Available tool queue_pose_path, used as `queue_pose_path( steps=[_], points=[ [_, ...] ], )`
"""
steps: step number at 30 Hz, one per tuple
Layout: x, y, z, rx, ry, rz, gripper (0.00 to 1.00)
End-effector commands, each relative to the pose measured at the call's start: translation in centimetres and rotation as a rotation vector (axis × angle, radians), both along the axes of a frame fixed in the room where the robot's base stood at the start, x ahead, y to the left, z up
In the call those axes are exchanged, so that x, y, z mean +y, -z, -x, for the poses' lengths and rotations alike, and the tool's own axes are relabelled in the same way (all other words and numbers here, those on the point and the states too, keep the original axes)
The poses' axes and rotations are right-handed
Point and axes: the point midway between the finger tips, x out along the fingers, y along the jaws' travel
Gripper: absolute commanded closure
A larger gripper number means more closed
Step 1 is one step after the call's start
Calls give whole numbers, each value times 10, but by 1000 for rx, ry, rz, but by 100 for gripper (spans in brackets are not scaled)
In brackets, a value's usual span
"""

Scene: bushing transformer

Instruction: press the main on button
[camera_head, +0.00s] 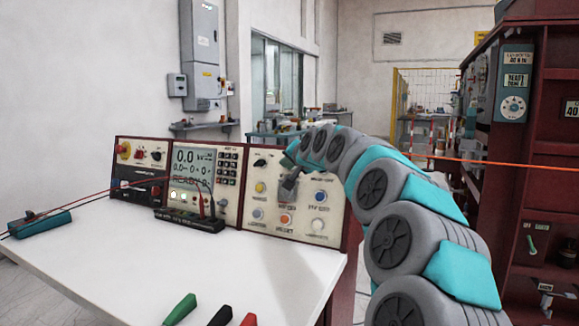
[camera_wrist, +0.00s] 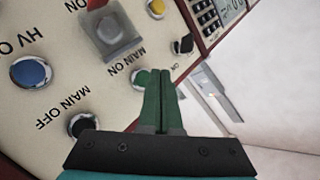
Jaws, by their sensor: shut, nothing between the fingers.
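The main on button (camera_wrist: 138,79) is green and sits under its MAIN ON label in the wrist view, partly covered by my fingers. My gripper (camera_wrist: 166,76) is shut and empty, its green fingers pointing at the panel beside this button. Whether the tips touch the panel cannot be told. The dark main off button (camera_wrist: 80,125) is to the left, partly hidden by the gripper's base. In the head view my arm reaches the right part of the control panel (camera_head: 240,222) and hides the main on button there.
Close by are a grey square housing (camera_wrist: 112,40), a blue HV button (camera_wrist: 28,72) and a yellow button (camera_wrist: 156,7). Cable plugs (camera_head: 180,309) lie at the table's front.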

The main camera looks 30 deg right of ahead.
Motion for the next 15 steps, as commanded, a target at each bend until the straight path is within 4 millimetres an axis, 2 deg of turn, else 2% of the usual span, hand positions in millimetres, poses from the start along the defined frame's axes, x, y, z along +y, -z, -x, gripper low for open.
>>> queue_pose_path(
  steps=[15],
  points=[
    [33, -10, 27, 1, 0, 0, 100]
  ],
)
